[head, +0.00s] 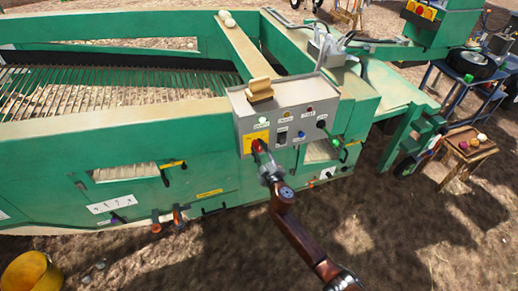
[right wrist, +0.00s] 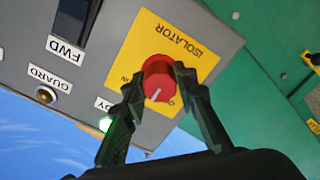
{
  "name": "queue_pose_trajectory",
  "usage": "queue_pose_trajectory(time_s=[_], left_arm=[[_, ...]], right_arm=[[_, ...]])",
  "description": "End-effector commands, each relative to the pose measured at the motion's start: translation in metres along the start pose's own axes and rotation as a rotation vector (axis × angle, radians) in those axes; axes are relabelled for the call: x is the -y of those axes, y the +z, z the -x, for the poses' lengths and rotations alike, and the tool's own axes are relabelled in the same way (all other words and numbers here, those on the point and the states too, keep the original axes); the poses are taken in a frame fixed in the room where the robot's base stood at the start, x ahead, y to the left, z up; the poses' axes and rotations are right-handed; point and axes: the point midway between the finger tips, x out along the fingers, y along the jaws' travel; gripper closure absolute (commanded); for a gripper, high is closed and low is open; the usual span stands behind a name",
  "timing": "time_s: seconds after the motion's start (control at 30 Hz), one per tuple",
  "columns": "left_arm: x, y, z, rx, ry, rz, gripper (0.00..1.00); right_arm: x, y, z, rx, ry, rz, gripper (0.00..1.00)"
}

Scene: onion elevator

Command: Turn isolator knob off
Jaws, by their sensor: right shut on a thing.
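The isolator knob (right wrist: 157,80) is red and round, on a yellow plate (right wrist: 188,40) marked ISOLATOR in the right wrist view. A white line on the knob points down toward the picture's lower edge. My right gripper (right wrist: 155,83) has its two dark fingers on either side of the knob, shut on it. In the head view my right gripper (head: 261,152) reaches the lower left of the grey control box (head: 290,96), where it covers part of the red knob. My left gripper is not in view.
The box carries several buttons and labels, with a lit green lamp (right wrist: 105,124) close to one finger. The green machine (head: 200,120) surrounds the box. Bare ground (head: 400,220) lies clear at the lower right.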

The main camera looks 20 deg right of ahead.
Motion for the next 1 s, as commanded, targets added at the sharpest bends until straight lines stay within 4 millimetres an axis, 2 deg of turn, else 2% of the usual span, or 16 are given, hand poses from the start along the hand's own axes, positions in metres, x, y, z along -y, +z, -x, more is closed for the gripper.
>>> queue_pose_trajectory(time_s=[0.6, 1.0], left_arm=[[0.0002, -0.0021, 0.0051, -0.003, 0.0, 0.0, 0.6], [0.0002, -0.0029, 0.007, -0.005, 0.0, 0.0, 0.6]], right_arm=[[0.0023, 0.0004, 0.0003, -0.001, -0.003, 0.554, 0.98], [0.0029, 0.0005, 0.0004, -0.001, -0.003, 0.746, 0.98]])
